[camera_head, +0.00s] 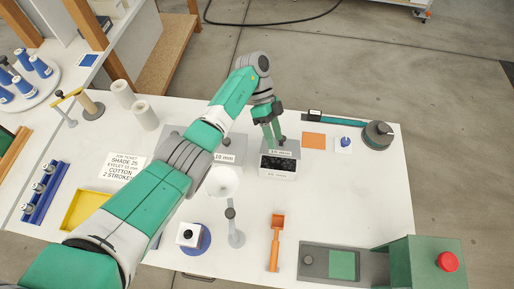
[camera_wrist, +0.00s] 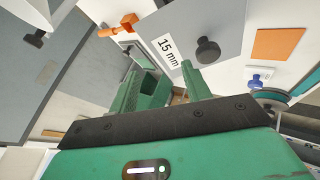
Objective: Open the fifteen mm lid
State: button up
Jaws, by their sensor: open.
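The 15 mm lid is a grey plate (camera_wrist: 195,30) with a white "15 mm" label and a dark round knob (camera_wrist: 207,50) in the wrist view. In the head view the grey lid (camera_head: 292,149) is at the back of a box (camera_head: 277,174), whose dark contents show in front of it, so the box looks uncovered. Its exact tilt is hard to tell. My gripper (camera_head: 276,143) is at the lid's far side. In the wrist view my gripper (camera_wrist: 162,70) is open and empty, with the knob just beyond the right fingertip and not between the fingers.
A container labelled 10 mm (camera_head: 224,157) and a white bowl (camera_head: 223,181) stand left of the box. An orange square (camera_head: 313,140), a blue-knobbed piece (camera_head: 345,141) and a grey round device (camera_head: 377,134) lie right.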

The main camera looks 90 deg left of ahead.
jog(key=s+d+p, duration=0.5)
jog(key=d+p, duration=0.2)
jog(key=d, duration=0.2)
jog(key=shift+s+d+r, duration=0.25)
jog(key=shift+d+r, duration=0.15)
jog(key=shift+c, duration=0.2)
